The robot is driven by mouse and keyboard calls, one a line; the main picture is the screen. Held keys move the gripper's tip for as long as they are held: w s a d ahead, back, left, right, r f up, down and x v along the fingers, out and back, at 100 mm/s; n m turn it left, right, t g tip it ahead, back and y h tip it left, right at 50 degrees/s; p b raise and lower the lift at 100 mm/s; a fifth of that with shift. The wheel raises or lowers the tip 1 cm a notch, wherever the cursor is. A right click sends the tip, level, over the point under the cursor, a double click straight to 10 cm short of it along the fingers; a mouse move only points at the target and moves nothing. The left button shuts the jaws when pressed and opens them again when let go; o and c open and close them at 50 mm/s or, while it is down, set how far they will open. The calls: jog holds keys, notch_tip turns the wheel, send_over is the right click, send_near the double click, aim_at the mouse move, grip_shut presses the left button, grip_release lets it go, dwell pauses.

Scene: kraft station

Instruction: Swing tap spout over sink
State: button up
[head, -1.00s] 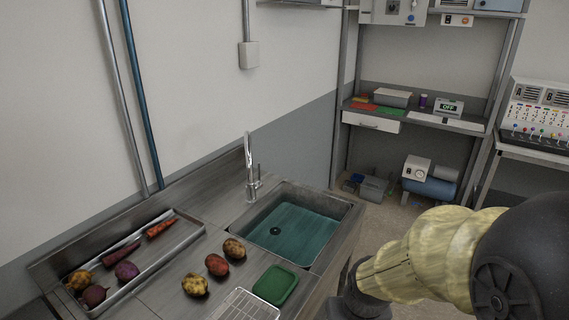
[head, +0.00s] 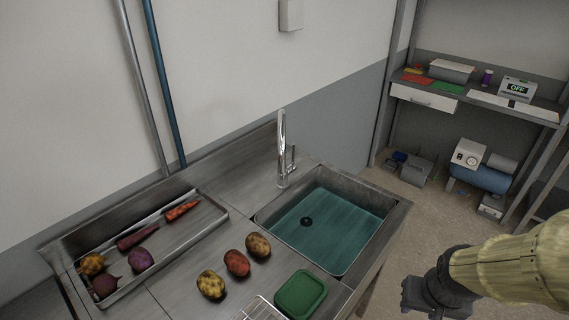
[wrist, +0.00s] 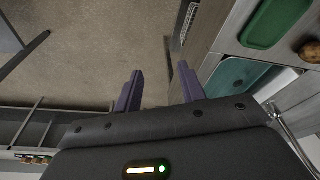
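The chrome tap (head: 282,150) stands upright at the back edge of the sink, near its left back corner. Its spout rises as a tall column, and which way its outlet points is hard to tell. A small lever shows on its right side. The sink (head: 330,222) is a rectangular basin with a teal floor and a dark drain. In the wrist view, my gripper (wrist: 160,90) has its two purple fingers apart with nothing between them. It hangs over the floor beside the counter, away from the tap. In the head view my arm is at the lower right.
A metal tray (head: 193,232) of vegetables lies on the left. Several potatoes (head: 237,263), a green tray (head: 301,294) and a wire rack (head: 259,310) lie in front of the sink. A shelf unit (head: 480,105) stands at the right.

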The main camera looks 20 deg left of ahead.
jog(key=w+a+n+t+y+p, duration=0.1)
jog(key=w+a+n+t+y, duration=0.4)
jog(key=w+a, duration=0.95)
jog(key=a+r+t+y, duration=0.2)
jog(key=a+r+t, duration=0.1)
jog(key=a, duration=0.4)
jog(key=a+r+t+y+p, duration=0.1)
jog(key=a+r+t, duration=0.2)
jog(key=a+t, duration=0.2)
jog(key=s+a, duration=0.1)
jog(key=a, duration=0.2)
jog(key=shift+a+r+n+y+p, duration=0.2)
jog(key=shift+n+y+p, duration=0.1)
jog(key=shift+n+y, duration=0.1)
jog(key=shift+w, duration=0.15)
